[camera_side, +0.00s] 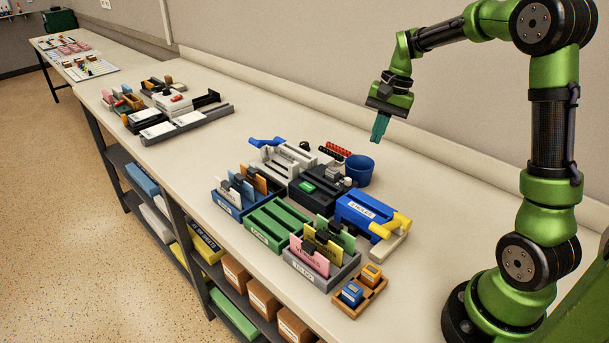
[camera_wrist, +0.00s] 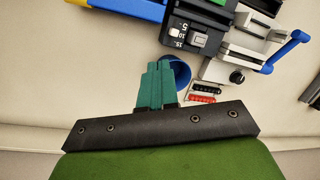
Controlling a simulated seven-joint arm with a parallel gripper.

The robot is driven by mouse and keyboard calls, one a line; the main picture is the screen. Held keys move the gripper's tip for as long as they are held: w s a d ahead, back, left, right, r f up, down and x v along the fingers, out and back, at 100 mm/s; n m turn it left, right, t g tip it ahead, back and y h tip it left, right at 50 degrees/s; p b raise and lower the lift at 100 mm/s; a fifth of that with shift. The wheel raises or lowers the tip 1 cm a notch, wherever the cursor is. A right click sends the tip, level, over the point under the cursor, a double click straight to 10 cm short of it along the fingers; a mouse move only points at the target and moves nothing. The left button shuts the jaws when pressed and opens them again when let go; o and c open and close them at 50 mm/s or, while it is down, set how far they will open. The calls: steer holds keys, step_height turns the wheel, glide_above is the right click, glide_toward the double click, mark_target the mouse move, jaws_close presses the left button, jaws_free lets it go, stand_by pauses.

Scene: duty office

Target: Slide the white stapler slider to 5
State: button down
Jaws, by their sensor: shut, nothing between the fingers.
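The black stapler (camera_side: 322,198) stands among the desk items at the middle of the table. In the wrist view its dark top (camera_wrist: 185,22) carries the marks 5, 10 and 15 beside a small white slider (camera_wrist: 199,39). The slider appears nearest the 10 mark, though its exact setting is hard to read. In the side view a small pale piece (camera_side: 347,181) on the stapler seems to be this slider. My gripper (camera_side: 379,138) is shut and empty, with teal fingers pointing down. It hangs above and behind the stapler, touching nothing; its fingertips (camera_wrist: 158,64) also show in the wrist view.
A blue cup (camera_side: 359,172) stands beside the stapler, below my fingers. A white and grey hole punch with a blue handle (camera_side: 267,142), a red-black row of beads (camera_side: 335,152) and a blue-yellow device (camera_side: 365,213) crowd round it. The table toward the wall is clear.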

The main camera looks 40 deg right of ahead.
mark_target(351, 184)
steer(key=w+d+f+m+g+y, duration=0.1)
steer(key=w+d+f+m+y, duration=0.1)
steer(key=w+d+m, duration=0.4)
steer(key=shift+n, duration=0.4)
steer(key=a+f, duration=0.1)
steer(key=f, duration=0.2)
steer(key=s+a+f, duration=0.1)
steer(key=f, duration=0.1)
steer(key=s+a+f, duration=0.1)
steer(key=f, duration=0.2)
steer(key=shift+f, duration=0.35)
steer(key=a, duration=0.3)
steer(key=shift+f, duration=0.2)
steer(key=shift+a, duration=0.55)
